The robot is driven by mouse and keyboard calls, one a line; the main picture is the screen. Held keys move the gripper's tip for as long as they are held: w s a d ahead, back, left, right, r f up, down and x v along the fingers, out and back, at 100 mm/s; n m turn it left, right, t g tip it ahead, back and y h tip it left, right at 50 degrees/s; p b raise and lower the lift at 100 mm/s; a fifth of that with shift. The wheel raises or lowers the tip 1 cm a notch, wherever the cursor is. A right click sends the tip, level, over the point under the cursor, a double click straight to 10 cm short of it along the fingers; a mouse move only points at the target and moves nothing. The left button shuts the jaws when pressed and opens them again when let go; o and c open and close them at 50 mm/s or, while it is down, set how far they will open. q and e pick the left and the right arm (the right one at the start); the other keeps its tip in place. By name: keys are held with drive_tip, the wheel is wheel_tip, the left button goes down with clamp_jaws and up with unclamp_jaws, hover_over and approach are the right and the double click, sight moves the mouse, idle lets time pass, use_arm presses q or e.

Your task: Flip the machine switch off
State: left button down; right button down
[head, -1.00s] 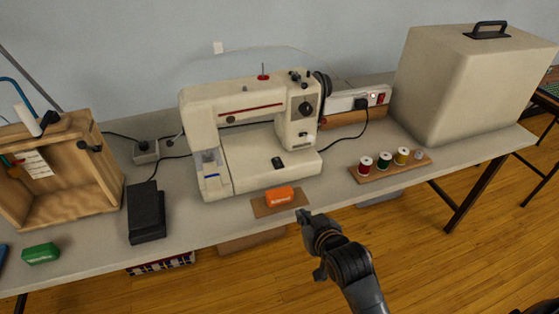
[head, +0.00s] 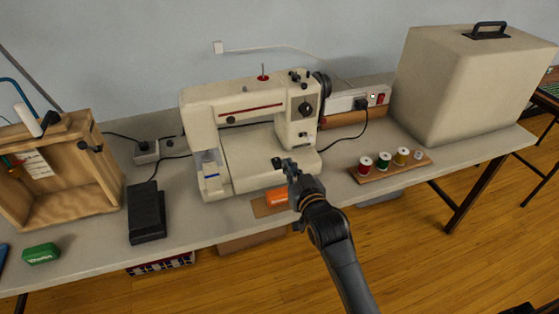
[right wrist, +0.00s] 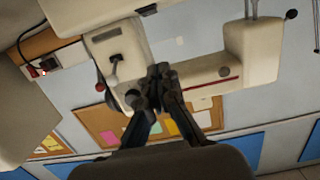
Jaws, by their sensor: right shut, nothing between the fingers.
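The cream sewing machine (head: 240,95) stands on the grey table. A small dark part (head: 276,162) sits on its base, partly covered by my gripper. Behind the machine's right end, a white power box (head: 345,101) carries a plug and a red switch (head: 380,98). In the right wrist view, the machine (right wrist: 200,73) appears turned, and the box's red light (right wrist: 34,72) shows at the left. My right gripper (head: 288,163) is shut and empty in front of the machine's base; its fingers (right wrist: 160,72) are together in the wrist view. My left gripper is out of view.
Thread spools on a wooden board (head: 393,170) and a large cream cover (head: 460,85) stand right.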

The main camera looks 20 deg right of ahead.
hover_over(279, 166)
drive_tip(key=shift+s+f, duration=0.3)
drive_tip(key=shift+f, duration=0.1)
drive_tip(key=f, duration=0.2)
drive_tip(key=shift+w+f, duration=0.2)
drive_tip(key=shift+f, duration=0.15)
drive_tip(key=shift+d+f, duration=0.1)
drive_tip(key=shift+f, duration=0.6)
